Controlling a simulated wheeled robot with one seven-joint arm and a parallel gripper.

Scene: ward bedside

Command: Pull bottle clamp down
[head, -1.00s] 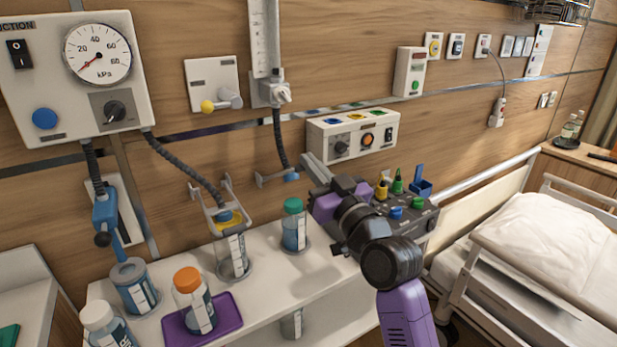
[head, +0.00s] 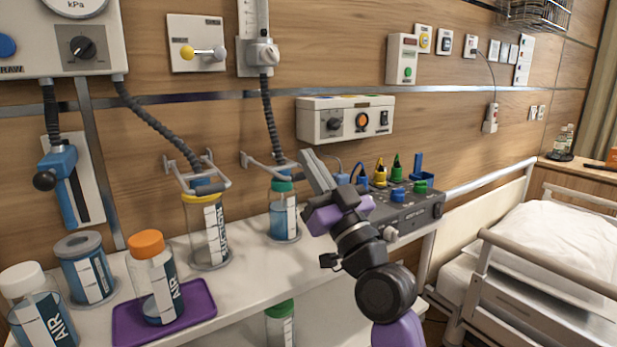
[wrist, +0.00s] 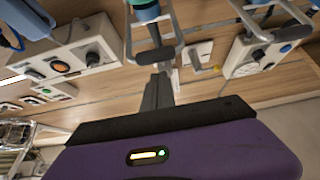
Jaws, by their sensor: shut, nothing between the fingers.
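The bottle clamp near my gripper is a grey wire frame (head: 262,168) on the wall, beside a hose end above a teal-capped bottle (head: 284,215). Its right end is partly hidden behind my gripper (head: 308,160). In the wrist view the clamp (wrist: 172,30) has a dark grip bar close to my shut, empty fingers (wrist: 158,82); I cannot tell whether they touch it. A second, similar clamp (head: 204,186) sits over a yellow-capped bottle (head: 208,235) to the left.
An orange-capped bottle (head: 155,275) stands on a purple tray (head: 197,305). A white-capped bottle (head: 38,305) and a grey-capped one (head: 85,268) stand left. A dark monitor box (head: 415,210) with coloured plugs is right of my gripper. The bed (head: 560,235) is further right.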

